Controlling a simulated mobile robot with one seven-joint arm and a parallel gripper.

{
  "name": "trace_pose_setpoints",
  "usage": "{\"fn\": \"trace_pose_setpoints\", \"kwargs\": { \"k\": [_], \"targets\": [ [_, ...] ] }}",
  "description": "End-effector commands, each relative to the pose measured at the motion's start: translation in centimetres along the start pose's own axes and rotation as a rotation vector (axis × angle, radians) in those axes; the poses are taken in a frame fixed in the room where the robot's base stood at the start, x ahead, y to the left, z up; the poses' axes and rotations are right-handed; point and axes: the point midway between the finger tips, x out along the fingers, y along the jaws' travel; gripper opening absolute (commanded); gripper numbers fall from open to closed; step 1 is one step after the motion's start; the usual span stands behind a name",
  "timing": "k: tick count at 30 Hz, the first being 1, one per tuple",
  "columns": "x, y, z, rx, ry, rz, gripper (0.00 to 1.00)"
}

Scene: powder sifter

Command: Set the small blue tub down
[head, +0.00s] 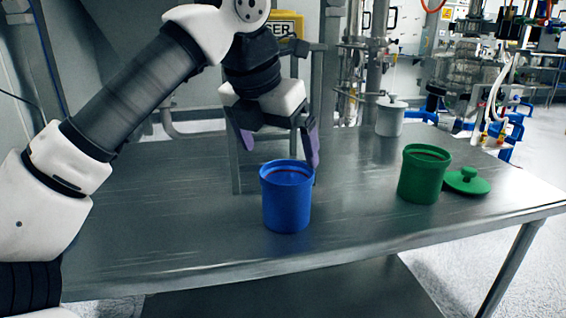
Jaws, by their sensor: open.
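The small blue tub (287,200) stands upright on the metal table (150,215), left of the green tub and near the table's front edge. Its top is open, with no lid on it. My gripper (278,150) is open just above and behind the tub, fingers pointing down. The right finger reaches down behind the tub's right rim, and its tip is hidden or close to the rim. The left finger is apart from the tub, to its upper left. I cannot tell whether the right finger touches the tub.
A green tub (422,178) stands open to the right, with a green lid (466,182) lying beside it. A pale lidded container (390,118) stands at the back. A metal frame (236,165) stands behind my gripper. The table's left part is clear.

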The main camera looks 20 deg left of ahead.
Motion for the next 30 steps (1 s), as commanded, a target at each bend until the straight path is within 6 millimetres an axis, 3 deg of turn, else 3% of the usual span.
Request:
{"fn": "trace_pose_setpoints", "kwargs": {
  "k": [3,7,30],
  "targets": [
    [-1.6,0.0,0.1,-0.001,-0.002,-0.001,1.00],
    [-2.3,0.0,0.0,0.000,0.000,0.000,1.00],
    [-2.3,0.0,0.0,0.000,0.000,-0.001,1.00]
  ]
}}
